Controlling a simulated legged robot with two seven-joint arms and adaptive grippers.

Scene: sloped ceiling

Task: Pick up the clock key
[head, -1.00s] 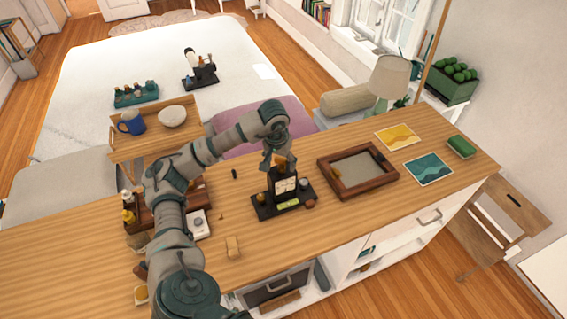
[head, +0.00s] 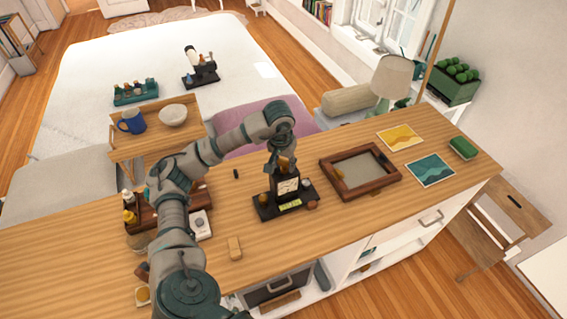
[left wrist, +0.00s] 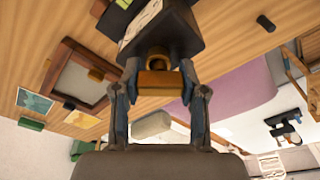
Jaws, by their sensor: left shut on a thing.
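A small black clock (head: 287,186) with a pale face stands on a dark tray (head: 268,207) on the wooden counter. A brass-brown piece that looks like the clock key (left wrist: 155,82) is between my left gripper's fingers, close to the clock. My left gripper (head: 282,157) is shut on it from above, at the top of the clock. In the left wrist view the clock's dark body (left wrist: 172,30) lies just beyond the held piece. I cannot tell whether the piece touches the clock. My right gripper is not in view.
A wooden framed tray (head: 360,172) lies right of the clock, with two cards beyond it. A tan block (head: 235,247) and a white boxed item (head: 200,224) lie to the left. A wooden caddy (head: 150,212) stands near my left arm.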

